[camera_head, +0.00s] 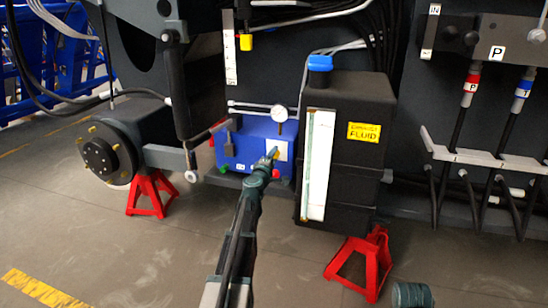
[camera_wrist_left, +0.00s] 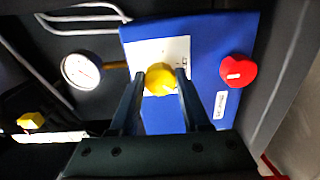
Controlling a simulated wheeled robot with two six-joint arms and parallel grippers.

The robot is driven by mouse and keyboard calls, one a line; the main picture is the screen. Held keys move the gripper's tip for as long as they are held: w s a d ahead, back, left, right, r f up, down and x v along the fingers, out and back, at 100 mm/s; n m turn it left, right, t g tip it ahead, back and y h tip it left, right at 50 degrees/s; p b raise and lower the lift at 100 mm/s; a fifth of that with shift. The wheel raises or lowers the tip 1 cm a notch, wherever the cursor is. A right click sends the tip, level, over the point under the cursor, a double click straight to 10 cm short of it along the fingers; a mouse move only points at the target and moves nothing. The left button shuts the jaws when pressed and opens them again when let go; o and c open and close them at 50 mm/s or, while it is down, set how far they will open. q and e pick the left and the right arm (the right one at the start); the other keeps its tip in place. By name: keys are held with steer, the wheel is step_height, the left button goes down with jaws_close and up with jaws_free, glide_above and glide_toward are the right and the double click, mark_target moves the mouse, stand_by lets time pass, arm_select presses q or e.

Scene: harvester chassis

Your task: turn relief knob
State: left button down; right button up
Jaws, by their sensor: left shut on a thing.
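The yellow relief knob (camera_wrist_left: 160,76) sits on a white plate (camera_wrist_left: 150,53) on the face of a blue valve block (camera_wrist_left: 205,50), seen in the left wrist view. My left gripper (camera_wrist_left: 160,93) has its two fingers on either side of the knob and is shut on it. In the head view the blue block (camera_head: 240,150) is near the middle, and my left gripper (camera_head: 272,157) reaches its white plate from below. The gripper mostly hides the knob there.
A red knob (camera_wrist_left: 238,70) and a round gauge (camera_wrist_left: 82,70) flank the yellow knob. A black exhaust fluid tank (camera_head: 357,165) with a blue cap stands close right of the block. Red stands (camera_head: 152,193) support parts. Open floor lies in front.

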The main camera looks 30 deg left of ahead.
arm_select(q)
steer(key=shift+c, duration=1.8)
jaws_free()
steer(key=v, duration=1.4)
